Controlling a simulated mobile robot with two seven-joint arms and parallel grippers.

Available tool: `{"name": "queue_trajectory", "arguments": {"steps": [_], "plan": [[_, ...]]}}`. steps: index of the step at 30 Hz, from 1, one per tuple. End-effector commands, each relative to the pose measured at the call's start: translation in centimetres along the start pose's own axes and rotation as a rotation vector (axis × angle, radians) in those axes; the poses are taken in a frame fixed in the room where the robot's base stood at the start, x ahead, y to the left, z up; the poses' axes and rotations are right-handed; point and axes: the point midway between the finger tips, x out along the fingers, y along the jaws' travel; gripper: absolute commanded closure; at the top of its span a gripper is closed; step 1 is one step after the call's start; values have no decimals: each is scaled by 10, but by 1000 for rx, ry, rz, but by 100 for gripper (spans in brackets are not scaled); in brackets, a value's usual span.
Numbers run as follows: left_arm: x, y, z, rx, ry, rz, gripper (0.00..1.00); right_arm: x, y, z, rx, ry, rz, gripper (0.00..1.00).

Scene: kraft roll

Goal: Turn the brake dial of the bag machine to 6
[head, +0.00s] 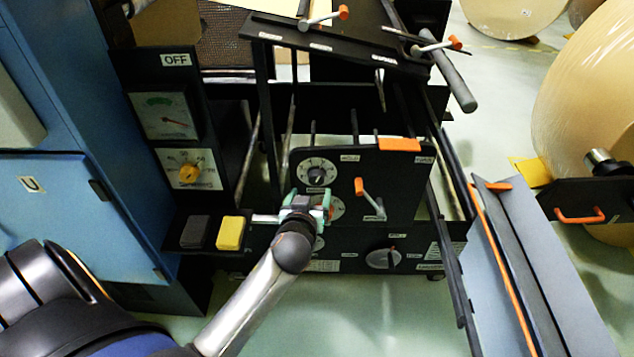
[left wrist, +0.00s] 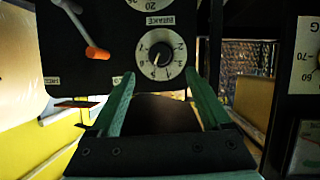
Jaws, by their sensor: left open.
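The brake dial (head: 316,172) is a round white dial with a black knob on the black panel of the bag machine (head: 390,175). In the left wrist view the brake dial (left wrist: 160,55) shows upside down, with the BRAKE label by it; its exact setting is too small to read. My left gripper (head: 310,196) has green fingers, spread apart and empty. In the head view it is just below the brake dial, partly covering another dial (head: 337,208). In the left wrist view the dial appears between the fingertips (left wrist: 158,80), apparently ahead of them. My right gripper is not in view.
An orange-tipped crank (head: 370,198) stands right of the dials on the panel. A yellow block (head: 231,233) and a dark block (head: 195,231) sit on a ledge to the left. A blue cabinet (head: 75,215) stands at left; large kraft rolls (head: 590,95) stand at right.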

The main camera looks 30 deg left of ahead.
Motion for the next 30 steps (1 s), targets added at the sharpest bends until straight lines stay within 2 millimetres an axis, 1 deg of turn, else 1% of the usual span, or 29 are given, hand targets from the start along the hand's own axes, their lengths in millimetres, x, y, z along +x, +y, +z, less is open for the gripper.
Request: {"name": "queue_trajectory", "arguments": {"steps": [1, 6, 9, 12, 18, 26, 27, 30], "plan": [[14, -1, 0, 4, 4, -1, 19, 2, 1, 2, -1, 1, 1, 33], [48, 0, 1, 4, 3, 0, 19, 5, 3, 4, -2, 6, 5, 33], [64, 0, 1, 2, 1, 0, 19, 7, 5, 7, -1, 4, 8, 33], [76, 0, 1, 3, 1, 0, 19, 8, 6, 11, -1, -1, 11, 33], [87, 0, 1, 1, 0, 2, 19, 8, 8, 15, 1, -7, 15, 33], [88, 0, 0, 1, 0, 2, 19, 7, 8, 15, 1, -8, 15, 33], [88, 0, 0, 1, 0, 2, 21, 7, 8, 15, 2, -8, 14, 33], [88, 0, 0, 1, -1, 2, 32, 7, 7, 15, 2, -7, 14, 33]]}}
